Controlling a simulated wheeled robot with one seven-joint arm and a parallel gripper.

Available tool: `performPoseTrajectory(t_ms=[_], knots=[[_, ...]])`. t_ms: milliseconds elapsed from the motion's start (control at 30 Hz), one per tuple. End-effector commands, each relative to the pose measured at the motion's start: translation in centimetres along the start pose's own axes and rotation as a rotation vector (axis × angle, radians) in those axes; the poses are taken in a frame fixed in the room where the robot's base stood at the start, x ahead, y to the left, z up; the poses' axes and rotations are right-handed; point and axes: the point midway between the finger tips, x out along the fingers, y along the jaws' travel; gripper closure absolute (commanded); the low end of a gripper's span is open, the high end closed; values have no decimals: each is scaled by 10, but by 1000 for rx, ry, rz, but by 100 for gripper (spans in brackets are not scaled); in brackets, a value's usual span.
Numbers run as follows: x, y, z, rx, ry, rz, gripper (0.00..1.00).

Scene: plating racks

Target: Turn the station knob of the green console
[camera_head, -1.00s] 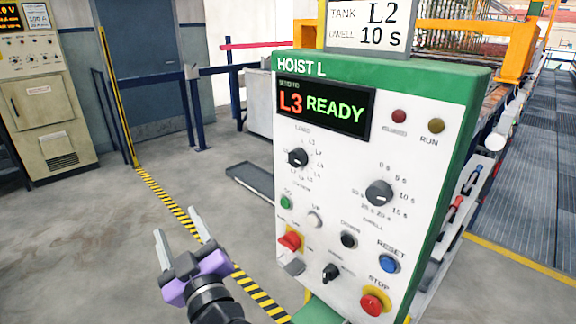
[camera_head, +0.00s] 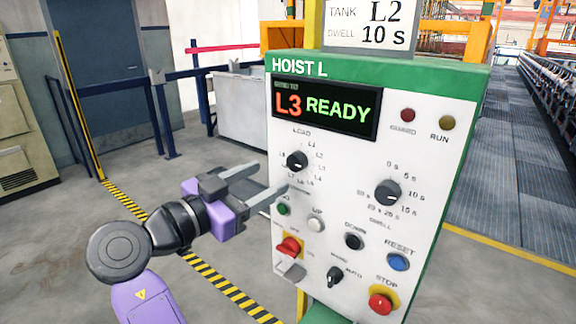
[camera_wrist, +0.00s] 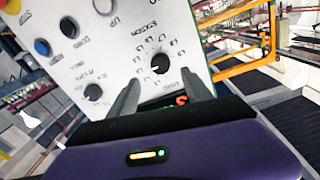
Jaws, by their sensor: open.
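The green console (camera_head: 478,110), labelled HOIST L, has a white panel with a display reading L3 READY (camera_head: 325,106). The black station knob (camera_head: 297,160) is on the panel's upper left, ringed by labels from LOAD through L1, L2 and others. It also shows in the wrist view (camera_wrist: 160,63), just beyond and between the fingertips. My gripper (camera_head: 269,182) is open and empty, to the left of the panel and slightly below the knob. Its fingers point at the panel. I cannot tell whether a fingertip touches the panel.
A dwell knob (camera_head: 387,192) is to the right. Below are a green button (camera_head: 284,209), a white button (camera_head: 316,225), a red switch (camera_head: 289,247) and a red STOP button (camera_head: 381,303). A sign (camera_head: 369,26) reads TANK L2, DWELL 10 s.

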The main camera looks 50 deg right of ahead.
Motion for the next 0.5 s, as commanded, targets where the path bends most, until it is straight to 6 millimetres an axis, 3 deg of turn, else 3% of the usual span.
performPoseTrajectory(t_ms=[500], knots=[[68,-1,-2,-2,1,-2,42]])
